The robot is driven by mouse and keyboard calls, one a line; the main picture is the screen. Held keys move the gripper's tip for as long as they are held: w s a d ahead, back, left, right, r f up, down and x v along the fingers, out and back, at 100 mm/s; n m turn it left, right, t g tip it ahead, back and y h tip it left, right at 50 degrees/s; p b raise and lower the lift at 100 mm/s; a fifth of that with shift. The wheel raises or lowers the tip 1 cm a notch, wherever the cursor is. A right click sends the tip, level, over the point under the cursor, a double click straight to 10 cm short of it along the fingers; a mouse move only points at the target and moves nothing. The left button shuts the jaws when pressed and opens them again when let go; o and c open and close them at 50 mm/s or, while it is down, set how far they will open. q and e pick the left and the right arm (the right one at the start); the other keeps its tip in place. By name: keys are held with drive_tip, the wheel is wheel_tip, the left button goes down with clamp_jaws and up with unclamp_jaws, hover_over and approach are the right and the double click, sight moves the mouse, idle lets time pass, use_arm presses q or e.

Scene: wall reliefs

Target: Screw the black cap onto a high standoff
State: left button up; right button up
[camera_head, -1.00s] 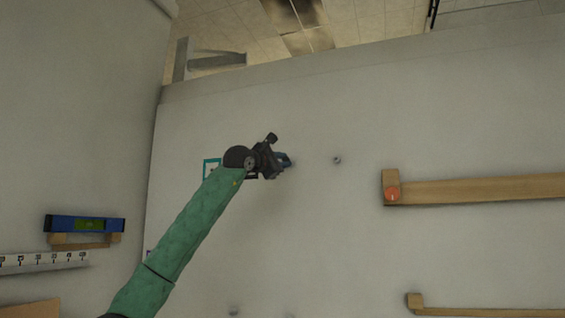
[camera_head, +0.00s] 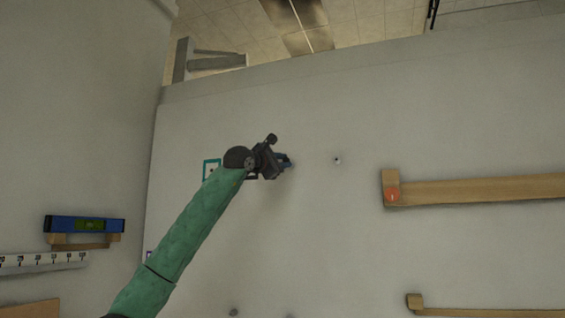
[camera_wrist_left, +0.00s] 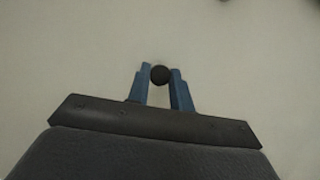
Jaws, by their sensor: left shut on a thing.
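My left gripper (camera_head: 286,160) is raised against the upper part of the pale wall. In the left wrist view its two blue fingers (camera_wrist_left: 160,80) are shut on the round black cap (camera_wrist_left: 159,75), which shows between the fingertips with the plain wall behind. The cap cannot be made out in the head view. A small standoff (camera_head: 337,160) sticks out of the wall to the right of my left gripper, apart from it. Whether a standoff is behind the cap is hidden. My right gripper is in neither view.
A wooden shelf with an orange round thing (camera_head: 392,195) at its end runs along the right. A lower wooden rail (camera_head: 480,311) is below it. A blue level (camera_head: 84,224) and a white ruler (camera_head: 42,260) are on the left wall. A teal-framed square (camera_head: 211,169) is behind my arm.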

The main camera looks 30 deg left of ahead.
use_arm(q)
drive_tip(key=shift+w+a+p, duration=0.15)
drive_tip(key=shift+w+p, duration=0.15)
drive_tip(key=shift+w, duration=0.35)
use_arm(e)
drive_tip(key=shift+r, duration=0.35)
use_arm(q)
drive_tip(key=o, duration=1)
drive_tip(key=shift+s, duration=0.1)
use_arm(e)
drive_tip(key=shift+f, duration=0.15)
use_arm(q)
drive_tip(key=b+v, duration=0.5)
drive_tip(key=v, duration=0.2)
drive_tip(key=shift+s+f, duration=0.15)
drive_tip(key=shift+s, duration=0.15)
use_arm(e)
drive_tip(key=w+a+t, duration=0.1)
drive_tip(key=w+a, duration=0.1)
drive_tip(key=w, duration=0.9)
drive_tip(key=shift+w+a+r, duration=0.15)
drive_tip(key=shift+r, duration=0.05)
use_arm(q)
drive_tip(key=shift+c, duration=0.4)
